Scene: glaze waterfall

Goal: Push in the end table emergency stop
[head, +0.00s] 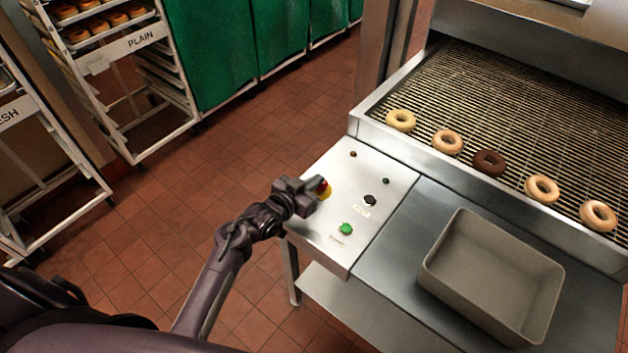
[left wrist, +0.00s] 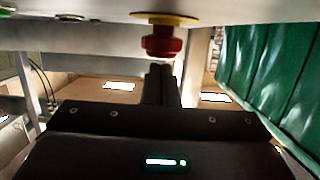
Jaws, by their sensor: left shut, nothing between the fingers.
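The emergency stop, a red mushroom button on a yellow collar (head: 327,193), sits on the pale control panel of the end table (head: 330,235). My left gripper (head: 316,186) is at the button and partly covers it in the head view. In the left wrist view the red button (left wrist: 163,43) shows straight beyond the fingertips of my left gripper (left wrist: 159,70). The fingers are shut and empty, in line with the button. I cannot tell whether they touch it. My right gripper is not in view.
The panel also carries a green button (head: 346,229) and a black knob (head: 370,200). A grey bin (head: 490,275) stands on the table to the right. Several donuts lie on the wire conveyor (head: 480,110) behind. Racks (head: 140,70) and green curtains (head: 235,45) stand at the back left.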

